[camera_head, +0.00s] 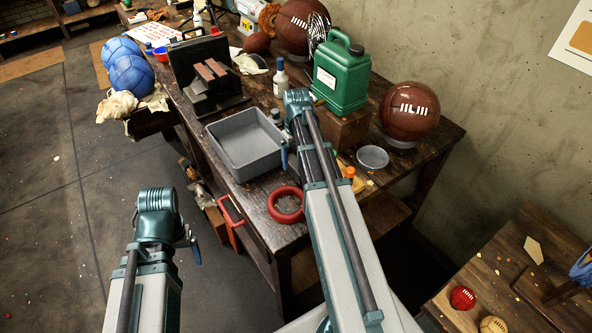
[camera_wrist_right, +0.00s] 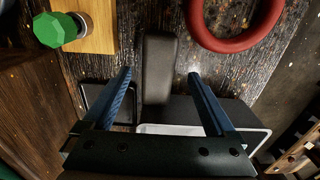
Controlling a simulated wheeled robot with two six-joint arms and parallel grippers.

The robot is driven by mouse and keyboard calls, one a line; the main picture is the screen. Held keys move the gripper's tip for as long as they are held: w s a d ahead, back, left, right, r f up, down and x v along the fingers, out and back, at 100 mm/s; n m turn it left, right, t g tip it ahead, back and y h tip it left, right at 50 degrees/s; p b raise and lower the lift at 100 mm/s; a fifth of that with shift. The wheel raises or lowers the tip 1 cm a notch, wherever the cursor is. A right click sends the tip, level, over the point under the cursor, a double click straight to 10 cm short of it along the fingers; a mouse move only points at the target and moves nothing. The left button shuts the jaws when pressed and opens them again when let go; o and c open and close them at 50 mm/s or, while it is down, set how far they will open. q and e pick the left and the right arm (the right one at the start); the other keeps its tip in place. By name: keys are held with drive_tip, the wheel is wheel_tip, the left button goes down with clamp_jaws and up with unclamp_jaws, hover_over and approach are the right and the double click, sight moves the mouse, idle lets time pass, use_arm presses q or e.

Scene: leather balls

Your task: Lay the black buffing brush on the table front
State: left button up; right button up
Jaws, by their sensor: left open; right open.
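A long dark grey-black block, which looks like the black buffing brush (camera_wrist_right: 160,58), lies on the dark wooden table top in the right wrist view. My right gripper (camera_wrist_right: 159,76) is open, with one blue finger on each side of the block. I cannot tell whether the fingers touch it. In the head view my right arm hides the brush and most of that gripper. My left gripper (camera_head: 195,250) shows only in part, over the floor left of the table; it is open, and nothing shows in it.
The table (camera_head: 262,188) carries a grey tray (camera_head: 240,147), a red ring (camera_head: 286,204), a green jug (camera_head: 341,75) and a brown ball (camera_head: 409,110). In the wrist view the red ring (camera_wrist_right: 236,44) and a wooden block (camera_wrist_right: 97,25) flank the brush.

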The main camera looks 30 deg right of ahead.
drive_tip(key=f+b, duration=0.4)
drive_tip(key=f, duration=0.1)
drive_tip(key=shift+s+d+b, duration=0.15)
drive_tip(key=shift+s+b, duration=0.1)
drive_tip(key=shift+b, duration=0.05)
clamp_jaws()
drive_tip(key=shift+r, duration=0.25)
wheel_tip(320, 180, up, 2)
drive_tip(key=p, duration=0.2)
drive_tip(key=shift+p, duration=0.35)
wheel_tip(320, 180, up, 2)
drive_tip(key=shift+p, duration=0.9)
drive_tip(key=s+a, duration=0.2)
drive_tip(key=s, duration=0.2)
drive_tip(key=s+a, duration=0.2)
drive_tip(key=s, duration=0.3)
drive_tip(key=s+a, duration=0.3)
drive_tip(key=s, duration=0.2)
drive_tip(key=shift+s+r+p, duration=0.2)
drive_tip(key=shift+r+p, duration=0.1)
drive_tip(key=shift+p, duration=0.05)
